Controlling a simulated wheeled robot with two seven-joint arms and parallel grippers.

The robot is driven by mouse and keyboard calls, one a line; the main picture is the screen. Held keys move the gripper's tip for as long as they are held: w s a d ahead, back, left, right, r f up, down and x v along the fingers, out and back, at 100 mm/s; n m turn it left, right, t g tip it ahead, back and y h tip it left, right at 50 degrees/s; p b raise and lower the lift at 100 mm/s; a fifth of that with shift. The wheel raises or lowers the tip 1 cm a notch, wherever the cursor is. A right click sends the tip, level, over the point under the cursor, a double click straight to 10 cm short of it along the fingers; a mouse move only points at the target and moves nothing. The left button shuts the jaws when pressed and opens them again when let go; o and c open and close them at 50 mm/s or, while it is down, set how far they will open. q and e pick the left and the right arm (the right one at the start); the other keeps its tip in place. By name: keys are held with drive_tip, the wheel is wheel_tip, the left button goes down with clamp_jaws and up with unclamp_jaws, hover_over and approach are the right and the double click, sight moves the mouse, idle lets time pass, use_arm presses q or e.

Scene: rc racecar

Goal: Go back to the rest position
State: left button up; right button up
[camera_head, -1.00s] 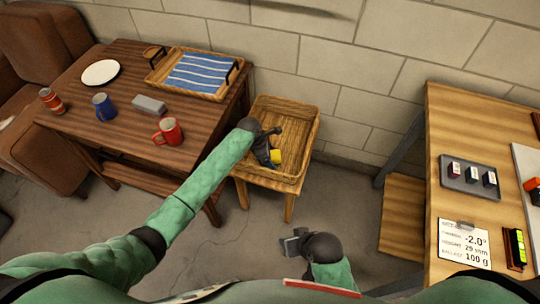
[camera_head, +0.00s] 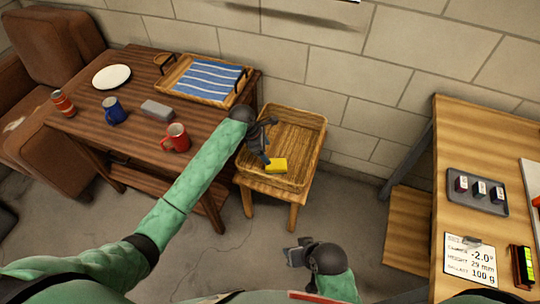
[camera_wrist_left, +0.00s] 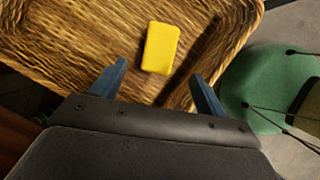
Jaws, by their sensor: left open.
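My left gripper (camera_head: 262,146) is above the wicker basket on the small wooden stand. In the left wrist view its two blue fingers (camera_wrist_left: 160,82) are spread apart with nothing between them. A yellow block (camera_head: 277,165) lies in the basket (camera_head: 303,128), just beyond the fingertips, and also shows in the left wrist view (camera_wrist_left: 160,47). My right gripper (camera_head: 291,253) is low over the floor at the bottom middle. Its fingers are too small and dark to tell their opening.
A wooden workbench (camera_head: 455,130) with a dark tray (camera_head: 477,205) stands at right. Floor between is clear.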

use_arm(q)
drive_tip(key=shift+a+r, duration=0.2)
drive_tip(key=shift+r, duration=0.3)
